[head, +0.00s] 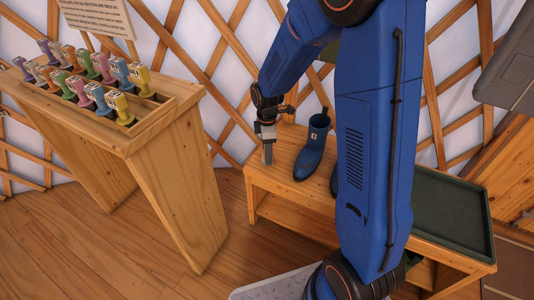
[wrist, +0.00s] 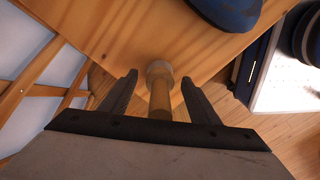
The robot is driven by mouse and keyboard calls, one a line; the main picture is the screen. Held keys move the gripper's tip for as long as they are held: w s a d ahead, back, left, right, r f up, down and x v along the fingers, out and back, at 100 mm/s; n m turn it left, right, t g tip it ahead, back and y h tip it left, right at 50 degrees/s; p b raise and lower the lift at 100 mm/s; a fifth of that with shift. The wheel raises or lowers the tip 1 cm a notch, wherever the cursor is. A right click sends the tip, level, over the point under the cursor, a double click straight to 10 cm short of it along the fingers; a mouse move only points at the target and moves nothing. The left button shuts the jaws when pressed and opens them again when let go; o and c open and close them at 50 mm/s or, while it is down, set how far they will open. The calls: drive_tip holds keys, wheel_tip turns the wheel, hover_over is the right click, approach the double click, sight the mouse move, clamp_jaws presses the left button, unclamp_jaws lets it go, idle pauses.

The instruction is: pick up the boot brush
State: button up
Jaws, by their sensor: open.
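In the wrist view, a light wooden handle with a rounded knob end, seemingly the boot brush (wrist: 160,96), lies between my fingers. Its knob overlaps the bench top near the edge, and its near end is hidden by my gripper's body. My gripper (wrist: 158,92) is open, with one dark finger on each side of the handle and gaps visible. In the head view my gripper (head: 268,150) points down at the left end of the wooden bench (head: 264,178).
A blue boot (head: 311,150) stands on the bench right of my gripper; another is mostly hidden behind my arm. A dark green tray (head: 452,215) lies at the bench's right. A lattice wall rises behind.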

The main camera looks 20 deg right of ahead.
drive_tip(key=shift+f, duration=0.25)
drive_tip(key=c, duration=1.2)
drive_tip(key=shift+o, duration=0.2)
